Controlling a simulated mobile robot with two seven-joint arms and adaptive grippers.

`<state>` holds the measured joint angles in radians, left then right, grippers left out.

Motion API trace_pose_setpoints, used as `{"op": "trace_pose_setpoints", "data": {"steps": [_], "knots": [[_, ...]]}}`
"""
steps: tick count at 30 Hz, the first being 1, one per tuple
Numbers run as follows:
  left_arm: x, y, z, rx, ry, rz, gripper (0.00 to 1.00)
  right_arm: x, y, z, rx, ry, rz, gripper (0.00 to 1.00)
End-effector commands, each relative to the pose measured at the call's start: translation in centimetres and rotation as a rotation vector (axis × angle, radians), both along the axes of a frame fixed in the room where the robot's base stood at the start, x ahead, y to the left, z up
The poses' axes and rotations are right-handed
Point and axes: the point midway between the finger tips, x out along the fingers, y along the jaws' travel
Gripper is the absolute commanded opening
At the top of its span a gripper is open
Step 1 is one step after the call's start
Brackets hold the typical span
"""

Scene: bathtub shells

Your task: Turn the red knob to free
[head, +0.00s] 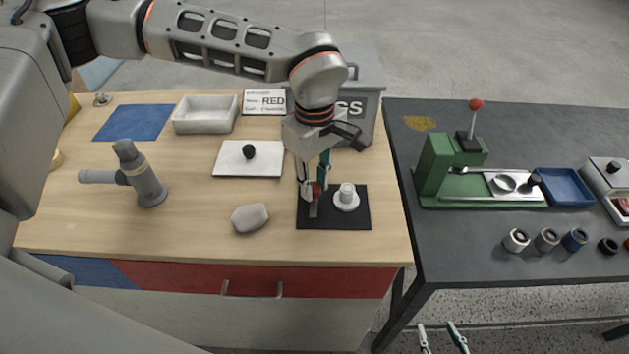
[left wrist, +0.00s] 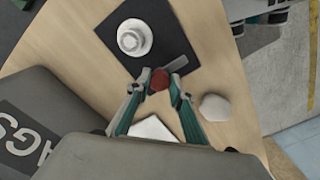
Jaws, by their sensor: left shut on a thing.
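The red knob (head: 316,190) stands on a black plate (head: 333,222) near the front right of the wooden bench. A flat grey bar (head: 313,210) lies beside it toward the front edge. A white stepped round piece (head: 346,198) is on the same plate, right of the knob. My left gripper (head: 314,186) reaches down from above and is shut on the red knob, which partly hides the knob in the head view. In the left wrist view the knob (left wrist: 160,80) shows between the fingertips. My right gripper (head: 441,334) shows only its separated fingertips at the bottom edge, open and empty.
A grey stone-like lump (head: 250,218) lies left of the plate. A dark table (head: 450,250) with a green press (head: 437,160) is at right.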

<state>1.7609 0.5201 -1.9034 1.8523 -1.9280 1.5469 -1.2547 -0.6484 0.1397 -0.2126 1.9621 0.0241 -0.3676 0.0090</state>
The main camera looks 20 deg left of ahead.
Motion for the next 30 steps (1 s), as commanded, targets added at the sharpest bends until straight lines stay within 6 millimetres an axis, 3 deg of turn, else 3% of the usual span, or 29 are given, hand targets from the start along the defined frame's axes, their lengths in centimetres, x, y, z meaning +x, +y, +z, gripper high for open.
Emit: {"op": "trace_pose_setpoints", "data": {"steps": [6,7,9,21,26,30], "knots": [[0.0,0.0,0.1,-0.001,-0.002,-0.001,0.00,0.0,0.0,0.0,0.000,0.000,0.000,0.40],[0.0,0.0,0.1,-0.001,-0.002,-0.001,0.26,0.0,0.0,0.0,0.000,0.000,0.000,0.40],[0.0,0.0,0.1,-0.001,-0.002,-0.001,0.38,0.0,0.0,0.0,0.000,0.000,0.000,0.40],[0.1,0.0,0.5,0.000,-0.002,0.000,0.38,-0.1,-0.2,-0.1,-0.004,0.003,0.000,0.40],[0.1,0.0,2.7,-0.002,-0.006,0.001,0.38,-0.1,-0.1,-0.1,-0.002,0.001,0.001,0.40],[0.1,0.0,5.6,-0.001,-0.005,0.002,0.38,0.0,0.0,0.0,-0.001,0.001,0.000,0.40]]}}
